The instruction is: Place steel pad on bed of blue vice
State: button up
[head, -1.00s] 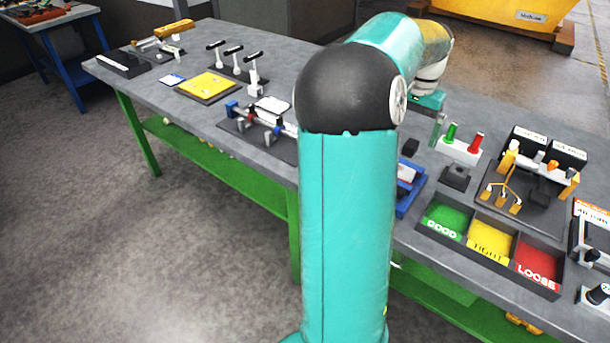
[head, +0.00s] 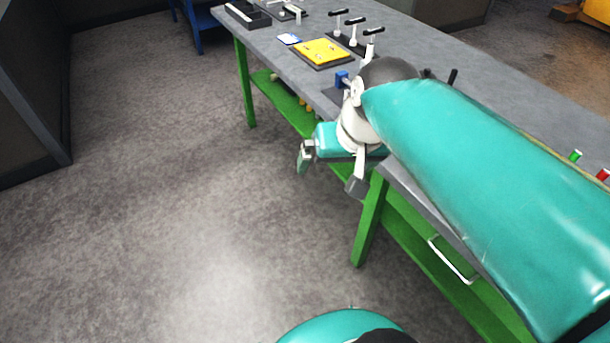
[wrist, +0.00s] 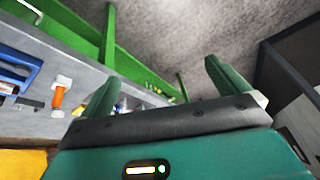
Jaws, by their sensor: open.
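My gripper (head: 304,158) is off the bench's front edge, over the floor, in the head view. In the wrist view its two green fingers (wrist: 163,88) stand wide apart with nothing between them. A small blue part (head: 342,78) shows beside my arm on the bench; I cannot tell whether it belongs to the blue vice. A blue frame-like thing (wrist: 18,65) lies on the bench at the left of the wrist view, cut by the picture edge; it may be the vice. I cannot make out the steel pad in either current view. My arm hides much of the bench.
The grey bench (head: 440,62) has green legs and a green lower shelf (head: 285,103). A yellow board (head: 322,52) and several black-handled levers (head: 353,38) stand towards its far end. A white handle (head: 450,262) sticks out in front. The floor (head: 170,200) at left is clear.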

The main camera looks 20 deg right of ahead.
jog(key=s+a+f+n+t, duration=0.1)
jog(key=s+a+n, duration=0.1)
jog(key=a, duration=0.4)
jog(key=shift+s+f+n, duration=0.25)
jog(key=shift+s+n, duration=0.15)
jog(key=shift+s, duration=0.35)
